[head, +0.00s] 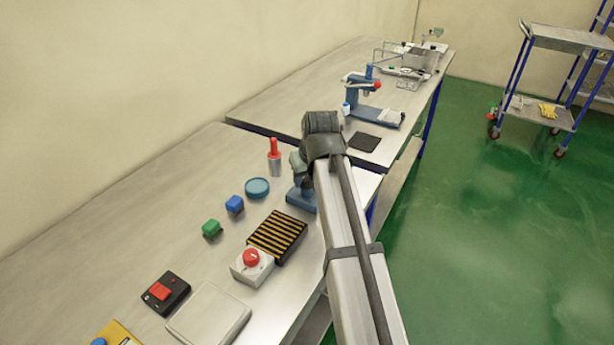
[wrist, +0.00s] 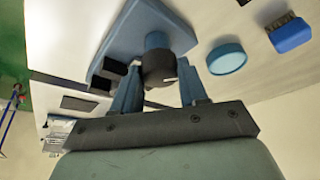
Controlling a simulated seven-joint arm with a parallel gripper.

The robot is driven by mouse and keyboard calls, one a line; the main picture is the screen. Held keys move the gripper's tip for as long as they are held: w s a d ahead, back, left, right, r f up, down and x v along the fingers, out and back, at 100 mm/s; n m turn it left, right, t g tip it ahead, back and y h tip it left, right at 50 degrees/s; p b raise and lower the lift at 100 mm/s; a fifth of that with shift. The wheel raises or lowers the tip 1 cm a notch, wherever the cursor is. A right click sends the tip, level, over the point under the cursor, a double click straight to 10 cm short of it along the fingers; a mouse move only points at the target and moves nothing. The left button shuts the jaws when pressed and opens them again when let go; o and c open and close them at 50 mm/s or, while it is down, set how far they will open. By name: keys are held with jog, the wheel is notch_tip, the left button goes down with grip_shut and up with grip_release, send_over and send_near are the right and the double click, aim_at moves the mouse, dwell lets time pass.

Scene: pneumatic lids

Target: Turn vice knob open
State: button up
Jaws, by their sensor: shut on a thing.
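The blue vice (head: 302,199) sits at the right edge of the near workbench, partly hidden behind my arm in the head view. In the wrist view the vice body (wrist: 112,42) is blue and its knob (wrist: 158,66) is round and dark, with a small white mark on its right side. My gripper (wrist: 159,74) has its two blue-grey fingers on either side of the knob and is shut on it. In the head view my wrist hides the knob and the fingers.
A black-and-yellow striped block (head: 277,236) and a box with a red button (head: 251,265) are near the vice. A second bench (head: 300,108) stands beyond; green floor is right.

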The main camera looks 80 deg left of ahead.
jog(key=n+g, duration=0.1)
jog(key=n, duration=0.2)
jog(key=n+g, duration=0.1)
jog(key=n, duration=0.2)
jog(key=shift+w+a+h, duration=0.2)
jog(key=shift+h, duration=0.2)
jog(key=n, duration=0.2)
jog(key=n+g+h, duration=0.1)
jog(key=n, duration=0.2)
jog(key=shift+w+a+g+h, duration=0.1)
jog(key=shift+a+g+h, duration=0.05)
jog(key=shift+g+h, duration=0.15)
jog(key=n+h, duration=0.1)
jog(key=n, duration=0.2)
jog(key=n+h, duration=0.1)
jog(key=n, duration=0.2)
jog(key=shift+a+n+g+h, duration=0.15)
jog(key=shift+n+g+h, duration=0.15)
jog(key=shift+n, duration=0.1)
jog(key=n, duration=0.2)
jog(key=n+h, duration=0.1)
jog(key=n, duration=0.1)
jog(key=shift+n+t+h, duration=0.3)
jog(key=shift+n+t, duration=0.1)
jog(key=o, duration=1.1)
jog(key=shift+c, duration=0.2)
